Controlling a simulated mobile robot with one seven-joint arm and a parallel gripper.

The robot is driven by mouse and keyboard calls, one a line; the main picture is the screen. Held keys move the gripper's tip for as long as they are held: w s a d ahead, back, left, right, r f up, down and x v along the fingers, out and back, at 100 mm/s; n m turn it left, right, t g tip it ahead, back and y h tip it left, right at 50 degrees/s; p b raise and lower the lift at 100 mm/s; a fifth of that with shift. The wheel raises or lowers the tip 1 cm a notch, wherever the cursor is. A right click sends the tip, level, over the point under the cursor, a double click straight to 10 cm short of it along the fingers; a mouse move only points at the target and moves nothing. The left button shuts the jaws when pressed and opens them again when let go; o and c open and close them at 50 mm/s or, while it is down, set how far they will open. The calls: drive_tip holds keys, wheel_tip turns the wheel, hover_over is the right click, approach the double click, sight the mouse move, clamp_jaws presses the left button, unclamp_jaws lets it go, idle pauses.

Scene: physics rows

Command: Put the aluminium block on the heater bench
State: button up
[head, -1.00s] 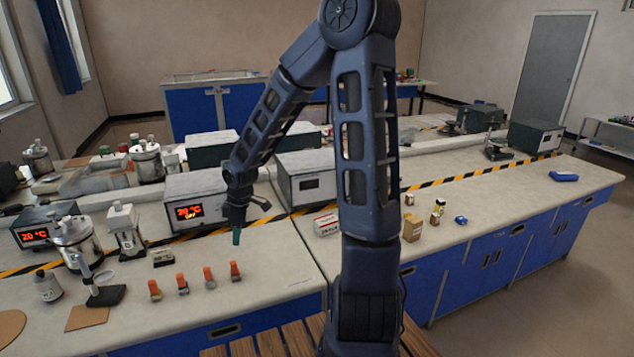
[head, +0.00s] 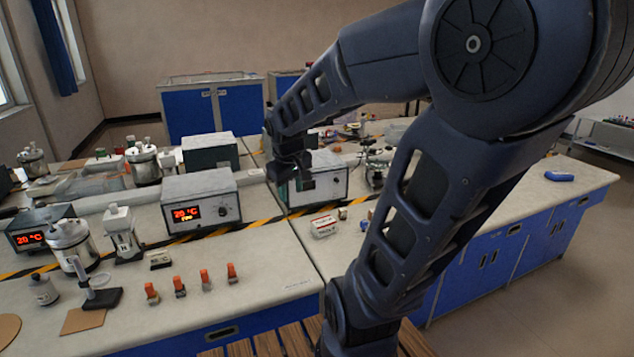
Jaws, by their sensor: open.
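My gripper (head: 291,170) hangs from the raised arm, in front of the grey box (head: 318,187) with a knob, near the join of the two counters. Its jaws are open, and no held object shows in them. No object can be told for sure as the aluminium block. The left counter (head: 255,275) carries two units with red displays, one larger (head: 200,202) and one at the far left (head: 40,228); it looks like the heater bench. My upper arm hides much of the right counter.
Steel vessels (head: 70,240), a burette-like stand (head: 100,292) and several orange-topped items (head: 204,280) stand on the left counter. A white-and-red carton (head: 324,227) is right of the join. A blue item (head: 560,176) lies far right.

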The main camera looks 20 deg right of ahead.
drive_tip(key=s+d+r+m+t+y, duration=0.1)
drive_tip(key=s+d+r+m, duration=0.3)
drive_tip(key=s, duration=0.4)
drive_tip(key=shift+d+r, duration=0.15)
drive_tip(key=shift+r, duration=0.2)
